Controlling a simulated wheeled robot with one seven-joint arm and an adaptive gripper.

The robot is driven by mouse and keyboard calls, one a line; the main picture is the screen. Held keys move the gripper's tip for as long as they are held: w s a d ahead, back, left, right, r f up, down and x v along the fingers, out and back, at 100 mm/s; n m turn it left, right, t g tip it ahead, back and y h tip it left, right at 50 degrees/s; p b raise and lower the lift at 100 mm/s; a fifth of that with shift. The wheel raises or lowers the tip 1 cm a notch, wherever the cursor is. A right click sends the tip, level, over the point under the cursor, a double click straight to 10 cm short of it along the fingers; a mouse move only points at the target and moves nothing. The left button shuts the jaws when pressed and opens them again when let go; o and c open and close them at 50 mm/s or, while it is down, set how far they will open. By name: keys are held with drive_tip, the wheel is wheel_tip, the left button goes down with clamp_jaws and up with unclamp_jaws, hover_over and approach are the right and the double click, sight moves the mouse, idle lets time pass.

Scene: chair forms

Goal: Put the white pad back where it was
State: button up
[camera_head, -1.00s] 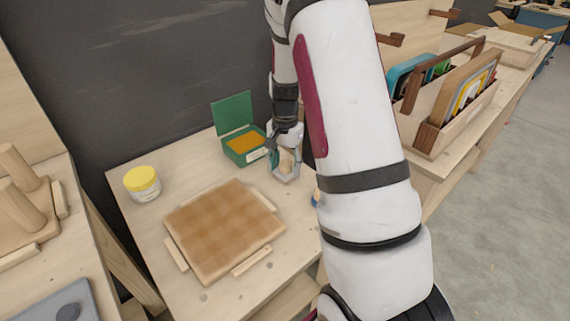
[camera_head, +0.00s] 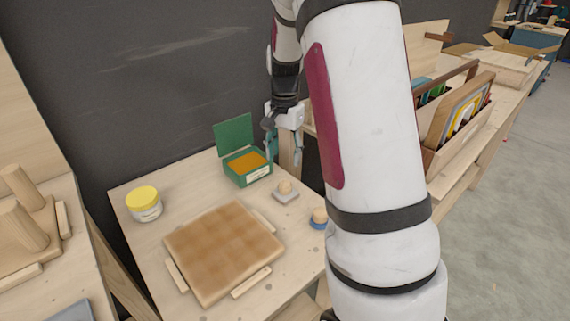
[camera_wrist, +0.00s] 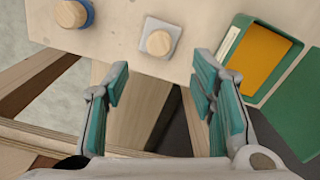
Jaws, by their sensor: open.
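The white pad (camera_head: 288,197), greyish white and square with a round wooden knob, rests flat on the light wooden table, right of the green box. It also shows in the wrist view (camera_wrist: 172,29), knob facing the camera. My gripper (camera_head: 283,160) is open and empty, above and beyond the pad at the table's far edge. In the wrist view, the open fingers (camera_wrist: 161,85) are apart from the pad, which lies past their tips. A blue pad (camera_head: 318,224) with a similar knob sits to the right, partly beside my arm; it also shows in the wrist view (camera_wrist: 88,14).
The green box (camera_head: 247,177) stands with its lid open and orange content inside. A checkered wooden board (camera_head: 224,250) with side strips fills the table's front. A yellow-lidded jar (camera_head: 144,204) stands at left. A dark wall rises behind. A wooden rack (camera_head: 435,158) stands at right.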

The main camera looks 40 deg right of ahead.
drive_tip(key=s+a+r+n+t, duration=0.1)
drive_tip(key=s+a+r+n, duration=0.6)
drive_tip(key=s+a+r, duration=0.7)
drive_tip(key=s+a+f+n, duration=0.1)
drive_tip(key=s+a+n, duration=0.2)
drive_tip(key=s, duration=0.4)
drive_tip(key=s+a+f+n+t, duration=0.1)
drive_tip(key=s+a+n, duration=0.3)
drive_tip(key=s, duration=0.4)
drive_tip(key=shift+a, duration=0.35)
wheel_tip(320, 180, up, 11)
drive_tip(key=t+p, duration=0.2)
drive_tip(key=p, duration=0.7)
drive_tip(key=shift+d+p, duration=0.15)
drive_tip(key=shift+p, duration=0.2)
